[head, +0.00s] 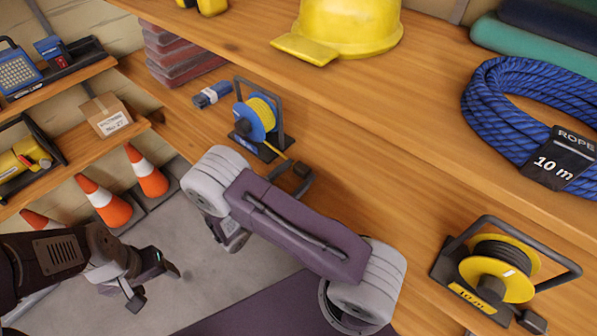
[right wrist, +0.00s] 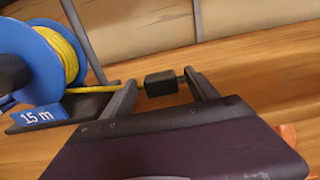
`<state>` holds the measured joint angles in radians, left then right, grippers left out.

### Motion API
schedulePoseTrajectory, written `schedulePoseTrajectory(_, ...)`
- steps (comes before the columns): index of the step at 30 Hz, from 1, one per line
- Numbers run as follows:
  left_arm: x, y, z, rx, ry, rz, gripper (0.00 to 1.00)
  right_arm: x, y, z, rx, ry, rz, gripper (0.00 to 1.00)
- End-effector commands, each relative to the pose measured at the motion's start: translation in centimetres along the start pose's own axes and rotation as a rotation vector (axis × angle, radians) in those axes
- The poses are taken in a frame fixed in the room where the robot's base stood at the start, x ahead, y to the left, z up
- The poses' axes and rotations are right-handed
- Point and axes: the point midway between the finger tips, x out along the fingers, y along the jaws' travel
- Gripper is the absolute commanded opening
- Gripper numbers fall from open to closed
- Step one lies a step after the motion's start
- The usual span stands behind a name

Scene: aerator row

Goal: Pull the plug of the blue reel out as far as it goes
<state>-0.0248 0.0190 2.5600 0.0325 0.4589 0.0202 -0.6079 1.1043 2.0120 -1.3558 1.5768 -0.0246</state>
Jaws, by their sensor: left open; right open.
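The blue reel (head: 249,123) with yellow cord stands in a dark frame on the wooden shelf; it also shows at the left of the right wrist view (right wrist: 32,65), with a blue "15 m" label. Its yellow cord runs to a black plug (right wrist: 161,83). My right gripper (right wrist: 160,79) is open, with one finger on each side of the plug; the cord passes by the left finger. In the head view the plug (head: 301,169) shows just beyond my right arm, which hides part of the gripper. My left gripper (head: 157,281) is open and empty over the grey floor, at lower left.
A yellow reel (head: 505,282) with black cable and a "10 m" label stands at the lower right. A yellow hard hat (head: 347,29) and blue rope (head: 484,117) sit on a higher shelf. Cones (head: 104,203) stand at left.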

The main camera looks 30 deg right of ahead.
Motion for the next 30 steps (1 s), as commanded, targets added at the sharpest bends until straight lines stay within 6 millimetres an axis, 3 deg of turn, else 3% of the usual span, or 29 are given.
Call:
schedulePoseTrajectory(10,0.05,0.0,0.01,0.0,0.0,0.0,0.66,0.93,-0.01,0.0,0.0,0.001,0.0,0.67)
schedulePoseTrajectory(18,0.05,0.0,0.0,0.0,0.0,0.0,0.66,0.92,-0.01,0.0,0.0,0.001,0.0,0.0)
schedulePoseTrajectory(30,-0.17,0.0,-0.02,0.0,0.0,0.0,0.66,0.91,-0.03,0.04,-0.001,0.001,-0.001,0.0)
